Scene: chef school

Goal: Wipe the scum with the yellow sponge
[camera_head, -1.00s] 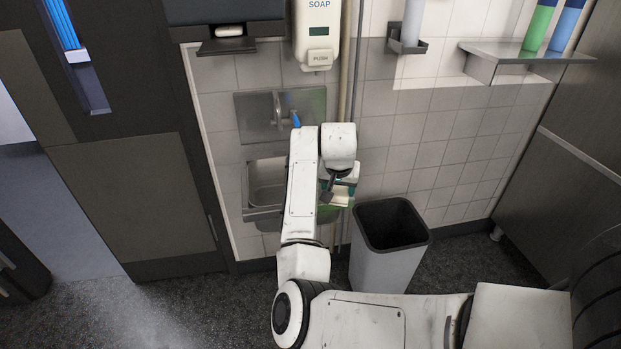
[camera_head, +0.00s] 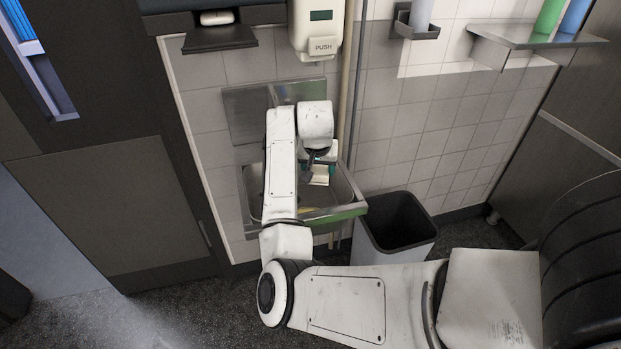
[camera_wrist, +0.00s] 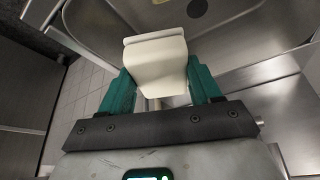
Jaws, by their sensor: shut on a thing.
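My gripper (camera_head: 318,175) is over the right part of the steel sink (camera_head: 348,190). The wrist view also shows the sink's basin (camera_wrist: 110,22) with a dark round spot near the top edge. A faint yellowish patch (camera_head: 304,211) shows low in the sink, partly behind my arm; I cannot tell whether it is scum.
A grey bin (camera_head: 397,225) stands right of the sink. A soap dispenser (camera_head: 320,38) hangs above it. A small dark tray (camera_head: 219,38) is at upper left. A steel shelf (camera_head: 535,38) with bottles is at upper right. Dark floor is free at lower left.

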